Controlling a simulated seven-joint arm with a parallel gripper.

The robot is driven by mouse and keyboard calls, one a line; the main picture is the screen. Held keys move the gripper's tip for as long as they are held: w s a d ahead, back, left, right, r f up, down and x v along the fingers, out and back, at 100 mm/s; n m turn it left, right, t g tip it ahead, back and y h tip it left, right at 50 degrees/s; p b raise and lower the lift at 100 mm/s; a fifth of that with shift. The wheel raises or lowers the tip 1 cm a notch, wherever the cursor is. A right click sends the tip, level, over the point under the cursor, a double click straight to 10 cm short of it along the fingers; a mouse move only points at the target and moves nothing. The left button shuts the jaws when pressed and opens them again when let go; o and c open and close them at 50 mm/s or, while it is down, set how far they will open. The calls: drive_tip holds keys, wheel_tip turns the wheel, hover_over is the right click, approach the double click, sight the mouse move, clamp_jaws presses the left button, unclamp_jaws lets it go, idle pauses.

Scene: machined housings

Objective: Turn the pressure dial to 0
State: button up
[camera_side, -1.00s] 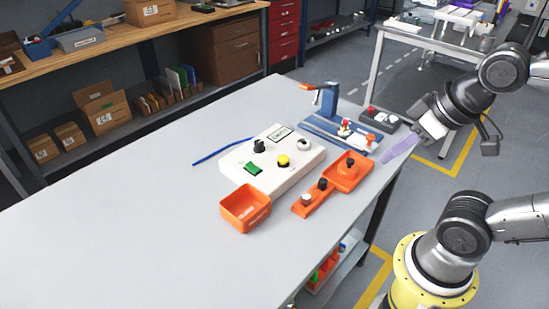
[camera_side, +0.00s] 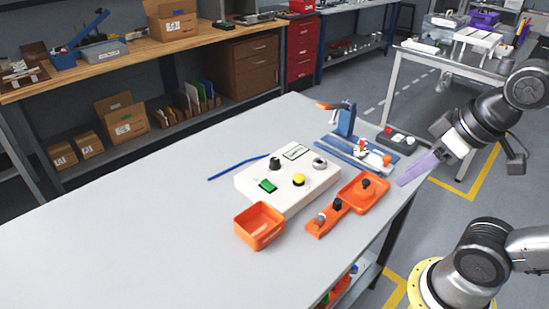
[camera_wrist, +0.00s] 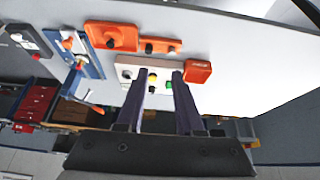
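A white control box (camera_side: 290,194) sits on the grey table. On top it has a black knob (camera_side: 275,163), a round grey-white dial (camera_side: 320,163), a yellow button (camera_side: 299,180), a green rocker switch (camera_side: 268,186) and a small display (camera_side: 296,152). I cannot read the labels, so I cannot tell which knob is the pressure dial or where it points. My gripper (camera_side: 417,169), with purple fingers, hangs in the air to the right of the box, well clear of it. In the wrist view my gripper (camera_wrist: 159,72) is open and empty; its fingers partly cover the box (camera_wrist: 128,72).
An orange bin (camera_side: 258,238) stands in front of the box. An orange tray (camera_side: 375,198) and an orange strip with knobs (camera_side: 322,229) lie to its right. A blue fixture (camera_side: 345,122) and a dark button box (camera_side: 397,141) stand behind. The table's left is clear.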

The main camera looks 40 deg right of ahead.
drive_tip(key=o, duration=0.4)
drive_tip(key=w+r, duration=0.2)
drive_tip(key=r, duration=0.1)
drive_tip(key=w+r, duration=0.1)
drive_tip(key=r, duration=0.1)
drive_tip(key=shift+w, duration=0.15)
drive_tip(key=shift+o, duration=0.2)
drive_tip(key=w+r, duration=0.4)
drive_tip(key=w, duration=0.1)
drive_tip(key=n+g, duration=0.1)
drive_tip(key=g, duration=0.4)
hover_over(275, 159)
wheel_tip(275, 159, down, 12)
wheel_tip(275, 159, down, 14)
drive_tip(key=shift+f, duration=0.2)
clamp_jaws()
